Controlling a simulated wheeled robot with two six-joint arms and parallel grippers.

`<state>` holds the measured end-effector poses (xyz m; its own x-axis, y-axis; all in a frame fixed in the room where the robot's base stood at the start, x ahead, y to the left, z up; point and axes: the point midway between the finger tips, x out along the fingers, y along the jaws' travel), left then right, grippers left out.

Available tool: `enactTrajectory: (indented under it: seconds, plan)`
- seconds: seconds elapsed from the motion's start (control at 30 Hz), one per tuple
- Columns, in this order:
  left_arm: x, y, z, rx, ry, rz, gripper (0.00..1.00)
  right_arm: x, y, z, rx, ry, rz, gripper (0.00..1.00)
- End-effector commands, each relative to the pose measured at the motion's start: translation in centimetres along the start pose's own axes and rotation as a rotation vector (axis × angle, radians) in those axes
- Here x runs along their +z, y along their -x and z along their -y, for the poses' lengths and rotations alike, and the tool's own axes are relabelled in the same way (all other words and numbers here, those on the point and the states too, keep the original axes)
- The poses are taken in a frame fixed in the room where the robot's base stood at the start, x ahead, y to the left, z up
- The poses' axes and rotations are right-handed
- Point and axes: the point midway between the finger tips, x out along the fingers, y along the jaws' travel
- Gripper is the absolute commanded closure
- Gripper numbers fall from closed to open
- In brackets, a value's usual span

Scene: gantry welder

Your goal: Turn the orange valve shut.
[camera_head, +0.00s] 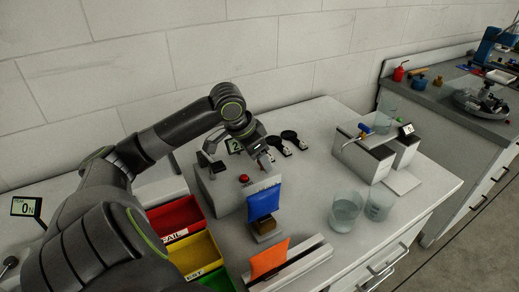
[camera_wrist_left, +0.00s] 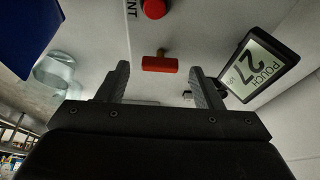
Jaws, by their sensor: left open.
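The valve handle (camera_wrist_left: 160,64) is a small red-orange T-shaped bar in the left wrist view, set on a pale grey surface. My left gripper (camera_wrist_left: 158,78) is open, with one finger on each side of the handle in the picture and a gap to both. I cannot tell how far the fingertips are from it in depth. In the head view my left gripper (camera_head: 262,158) is above the pale grey box (camera_head: 222,196), behind the blue pouch. The valve is mostly hidden there. My right gripper is not in view.
A red button (camera_wrist_left: 155,8) and a display reading 27 (camera_wrist_left: 258,64) are close by. A blue pouch (camera_head: 263,202) stands in front, with an orange pouch (camera_head: 268,260) nearer. Red (camera_head: 174,217) and yellow (camera_head: 194,254) bins lie left. Glass beakers (camera_head: 345,208) stand right.

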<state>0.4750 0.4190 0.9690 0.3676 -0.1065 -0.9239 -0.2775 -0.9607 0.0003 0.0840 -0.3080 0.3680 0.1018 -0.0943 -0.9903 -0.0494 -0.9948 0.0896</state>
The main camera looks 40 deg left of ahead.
Motion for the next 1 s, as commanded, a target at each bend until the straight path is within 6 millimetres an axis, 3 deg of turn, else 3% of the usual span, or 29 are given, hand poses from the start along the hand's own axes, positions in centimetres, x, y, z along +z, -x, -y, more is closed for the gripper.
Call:
enactTrajectory:
  seconds: [0.47,0.8,1.0]
  plan:
    - [-0.01,-0.93,-0.01,-0.001,-0.001,0.001,0.40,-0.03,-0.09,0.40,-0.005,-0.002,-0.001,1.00]
    - [0.00,-0.92,-0.01,0.000,-0.001,0.001,0.84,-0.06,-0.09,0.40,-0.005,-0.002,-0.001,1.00]
    - [-0.03,-0.82,-0.05,-0.004,0.010,0.001,0.85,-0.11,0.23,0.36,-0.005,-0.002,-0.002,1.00]
